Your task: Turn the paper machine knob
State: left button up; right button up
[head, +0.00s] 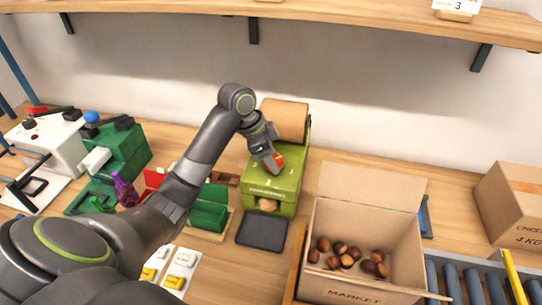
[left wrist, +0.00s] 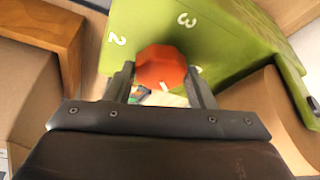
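The green paper machine (head: 284,193) stands on the table right of centre, with a roll of brown paper (head: 285,119) at its back. Its orange-red knob (head: 277,162) is on the top face, among white numbers. In the left wrist view the knob (left wrist: 161,67) is faceted, with a small white mark on its near edge. My left gripper (head: 271,163) reaches down to it. In the left wrist view the left gripper's two fingers (left wrist: 161,78) flank the knob, with no clear gap at its sides. My right gripper is out of view.
An open cardboard box (head: 362,287) with several chestnuts stands right of the machine. A dark tray (head: 263,231) lies in front of the machine. Green and white machines (head: 119,150) stand at left. A closed carton (head: 513,203) and rollers (head: 473,285) are at right; a shelf (head: 330,14) runs above.

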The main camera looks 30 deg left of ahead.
pick_arm(q)
jog(key=c, duration=0.4)
jog(key=shift+c, duration=0.2)
jog(key=shift+r, duration=0.1)
jog(key=shift+w+r+m+g+h+p, duration=0.1)
jog(key=shift+m+g+h+p, duration=0.25)
jog(key=shift+m+p, duration=0.7)
jog(key=m, duration=0.2)
jog(key=m+g, duration=0.1)
jog(key=m, duration=0.1)
jog(key=shift+w+g, duration=0.1)
jog(key=shift+g, duration=0.15)
jog(key=shift+m+g+p, duration=0.3)
jog(key=shift+m+p, duration=0.6)
jog(key=shift+m, duration=0.05)
jog(key=shift+w+m+p, duration=0.1)
jog(key=shift+m+p, duration=0.2)
jog(key=shift+m, duration=0.1)
